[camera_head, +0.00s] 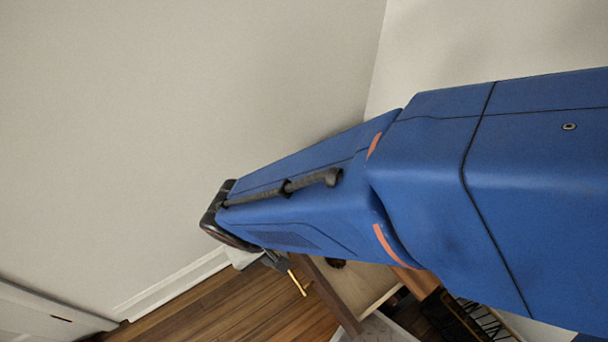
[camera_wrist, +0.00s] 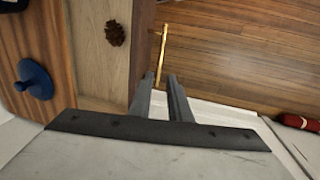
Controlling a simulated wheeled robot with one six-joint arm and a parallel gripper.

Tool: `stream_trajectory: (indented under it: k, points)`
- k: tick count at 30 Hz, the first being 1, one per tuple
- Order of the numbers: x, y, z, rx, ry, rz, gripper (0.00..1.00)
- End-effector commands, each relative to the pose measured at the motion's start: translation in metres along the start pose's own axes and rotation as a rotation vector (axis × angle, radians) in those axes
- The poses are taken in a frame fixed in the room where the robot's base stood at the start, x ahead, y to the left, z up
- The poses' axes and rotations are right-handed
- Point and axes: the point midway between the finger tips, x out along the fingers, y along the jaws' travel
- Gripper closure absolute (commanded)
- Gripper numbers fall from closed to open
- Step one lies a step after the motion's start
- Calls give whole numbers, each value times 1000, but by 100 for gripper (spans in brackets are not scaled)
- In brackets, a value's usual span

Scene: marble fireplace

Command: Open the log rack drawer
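The log rack drawer stands pulled out, with its dark brown front (camera_head: 331,292) and pale wooden inside in view at the lower middle of the head view. In the wrist view the front (camera_wrist: 140,42) is a brown strip beside the pale drawer floor (camera_wrist: 96,60). A thin gold bar handle (camera_wrist: 162,50) runs along the front; it also shows in the head view (camera_head: 297,283). My gripper (camera_wrist: 160,77) is open, its two grey fingers parted around the near end of the handle. I see a gap there and cannot tell if either finger touches it.
A brown pine cone (camera_wrist: 115,34) lies in the drawer. A blue round-based object (camera_wrist: 36,81) sits on the wooden surface at left in the wrist view. A red object (camera_wrist: 297,121) lies by the white baseboard at right. Bare wooden floor (camera_head: 225,305) lies before the drawer.

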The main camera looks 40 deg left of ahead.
Motion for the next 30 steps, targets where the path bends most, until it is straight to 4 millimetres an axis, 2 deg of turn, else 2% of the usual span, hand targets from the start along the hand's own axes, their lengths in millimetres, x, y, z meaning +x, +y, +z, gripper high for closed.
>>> stream_trajectory:
  k: [1, 6, 12, 17, 30]
  points:
    - [-12, 0, -1, -1, 5, -2, 83]
    - [-42, -1, -1, 0, 4, -2, 83]
    - [-63, 0, 0, 0, 1, 0, 83]
    - [-69, 0, 0, 0, 1, 0, 83]
    - [-69, 0, 0, 0, 1, 0, 83]
